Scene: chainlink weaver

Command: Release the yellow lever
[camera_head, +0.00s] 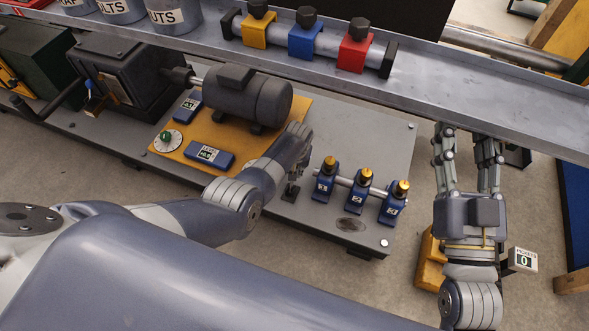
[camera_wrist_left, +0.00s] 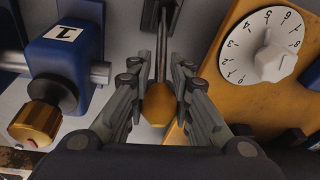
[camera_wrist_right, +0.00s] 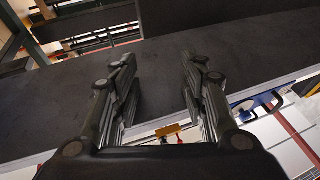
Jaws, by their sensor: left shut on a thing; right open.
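The yellow lever (camera_wrist_left: 158,104) shows in the left wrist view as an orange-yellow knob on a thin metal rod. My left gripper (camera_wrist_left: 160,88) has its fingers on both sides of the knob and is shut on it. In the head view my left gripper (camera_head: 292,160) is over the grey base plate, beside the orange motor plate, and its hand hides the knob. My right gripper (camera_head: 467,136) is open and empty at the right, by the front edge of the grey shelf. The right wrist view shows its fingers apart (camera_wrist_right: 155,95) with nothing between them.
Blue numbered blocks with brass knobs (camera_head: 360,190) stand on a rod to the right of the left hand. A grey motor (camera_head: 240,96) and white dial (camera_head: 167,141) sit on the orange plate (camera_head: 215,135). The grey shelf (camera_head: 480,90) crosses above. A counter reading 0 (camera_head: 523,260) is at right.

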